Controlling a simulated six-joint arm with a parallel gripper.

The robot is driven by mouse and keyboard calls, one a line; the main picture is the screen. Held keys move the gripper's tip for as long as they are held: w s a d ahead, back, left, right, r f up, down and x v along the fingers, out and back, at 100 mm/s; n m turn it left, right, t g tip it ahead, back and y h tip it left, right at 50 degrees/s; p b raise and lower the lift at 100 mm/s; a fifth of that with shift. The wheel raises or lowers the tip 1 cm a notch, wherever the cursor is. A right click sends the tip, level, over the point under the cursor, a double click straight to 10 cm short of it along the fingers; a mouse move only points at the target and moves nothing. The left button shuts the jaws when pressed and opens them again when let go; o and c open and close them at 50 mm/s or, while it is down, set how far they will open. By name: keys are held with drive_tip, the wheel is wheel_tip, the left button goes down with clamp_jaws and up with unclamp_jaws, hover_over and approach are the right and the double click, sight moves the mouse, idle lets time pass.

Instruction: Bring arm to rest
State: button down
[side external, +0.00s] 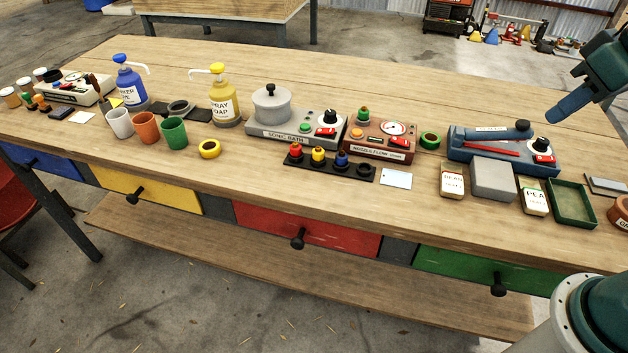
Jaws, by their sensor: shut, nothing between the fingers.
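My gripper (556,114) hangs in the air at the upper right, over the right end of the wooden bench (330,195). Its blue fingers are shut with nothing held, and they point down and to the left. They appear above and behind the blue device with the red bar (500,148), apart from it. The rest of my arm runs out of the picture at the right edge.
Under the gripper's side stand a grey block (493,180), seed packets (452,182) and a green tray (571,203). A red gauge device (380,140), a sonic bath (290,128), pump bottles (212,97) and cups (146,127) stand further left. The bench's back strip is mostly clear.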

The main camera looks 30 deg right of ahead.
drive_tip(key=shift+t, duration=0.5)
drive_tip(key=shift+s+f, duration=0.25)
drive_tip(key=shift+s, duration=0.65)
drive_tip(key=shift+s+f, duration=0.25)
drive_tip(key=shift+s, duration=0.6)
drive_tip(key=shift+s+f, duration=0.25)
drive_tip(key=shift+s, duration=0.65)
